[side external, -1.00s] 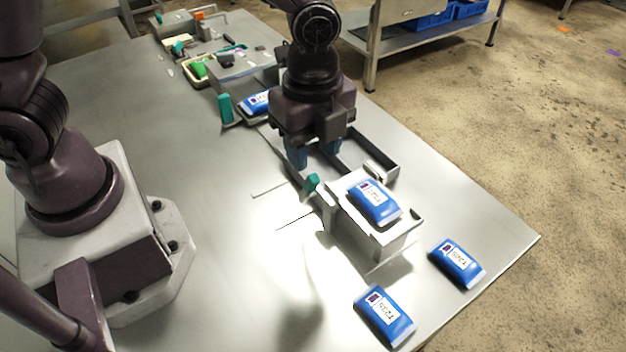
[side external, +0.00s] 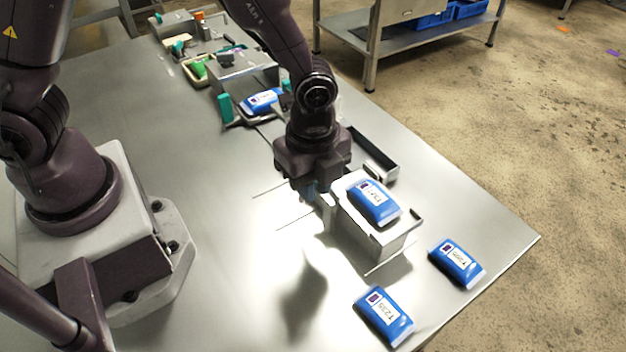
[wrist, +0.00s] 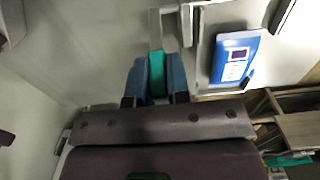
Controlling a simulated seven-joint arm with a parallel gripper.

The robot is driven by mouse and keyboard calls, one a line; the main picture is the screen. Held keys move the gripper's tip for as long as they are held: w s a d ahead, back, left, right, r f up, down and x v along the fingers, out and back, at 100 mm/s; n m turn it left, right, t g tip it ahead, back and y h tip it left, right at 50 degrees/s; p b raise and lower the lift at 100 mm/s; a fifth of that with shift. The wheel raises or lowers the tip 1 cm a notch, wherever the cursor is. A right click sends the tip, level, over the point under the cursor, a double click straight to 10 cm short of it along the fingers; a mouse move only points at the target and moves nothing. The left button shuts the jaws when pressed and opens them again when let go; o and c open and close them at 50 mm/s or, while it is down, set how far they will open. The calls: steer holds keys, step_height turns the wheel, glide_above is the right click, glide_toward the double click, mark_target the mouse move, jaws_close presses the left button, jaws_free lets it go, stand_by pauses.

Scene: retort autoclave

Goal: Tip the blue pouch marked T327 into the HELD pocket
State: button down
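A blue pouch (side external: 374,203) with a white label lies on a raised metal tipping stand (side external: 385,245). It also shows in the wrist view (wrist: 236,57); I cannot read its marking surely. My gripper (side external: 318,192) is low at the left side of this stand. In the wrist view, its two blue fingers (wrist: 158,82) flank a teal handle (wrist: 157,72) closely, one on each side. I cannot tell whether they press on it. The side view hides the handle behind my gripper. No HELD lettering is legible; an open metal tray (side external: 378,160) lies behind the stand, partly hidden by my arm.
Two more blue pouches lie on the table: one at the front (side external: 384,317), one at the right (side external: 456,264). Another pouch (side external: 262,101) rests at a similar station farther back, beside a teal handle (side external: 225,108). The table's left middle is clear.

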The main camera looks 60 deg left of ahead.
steer(key=shift+a+r, duration=0.1)
stand_by(0.3)
steer(key=shift+a+r+h, duration=0.25)
steer(key=shift+a+h, duration=0.55)
steer(key=shift+h, duration=0.5)
steer(key=shift+a+h, duration=0.65)
steer(key=shift+h, duration=0.35)
steer(key=shift+a+f+h, duration=0.1)
steer(key=shift+a+h, duration=0.6)
steer(key=shift+h, duration=0.35)
steer(key=shift+a+f+h, duration=0.1)
steer(key=shift+a+h, duration=0.55)
steer(key=shift+h, duration=0.4)
steer(key=shift+a+f, duration=0.1)
steer(key=shift+a, duration=0.05)
steer(key=c, duration=1.1)
jaws_free()
